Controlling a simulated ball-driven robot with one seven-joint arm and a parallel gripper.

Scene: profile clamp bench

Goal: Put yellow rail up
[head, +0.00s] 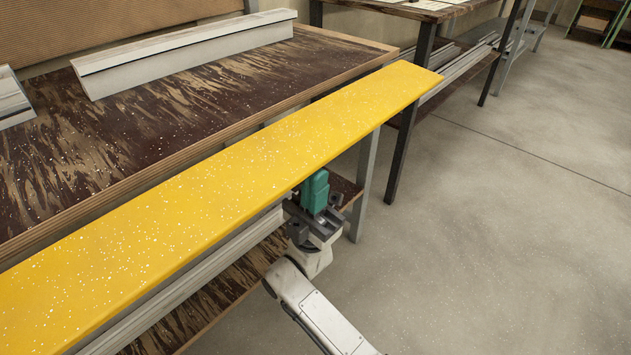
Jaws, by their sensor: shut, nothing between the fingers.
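The yellow rail (225,175) is a long, flat, speckled board running from the lower left to the upper right along the front of the workbench. Its broad face is turned up. My gripper (316,213) is below the rail's front edge, near the middle of the picture, and is shut and empty. A green block (315,191) stands at the gripper, just under the rail edge; I cannot tell whether it touches the rail. The rail hides what lies directly beneath it.
A dark, worn workbench (180,112) carries a long grey profile (185,52) at its back. Grey profiles and a lower shelf (235,280) show below the rail. A second table (410,8) stands behind. The concrete floor (500,240) at right is clear.

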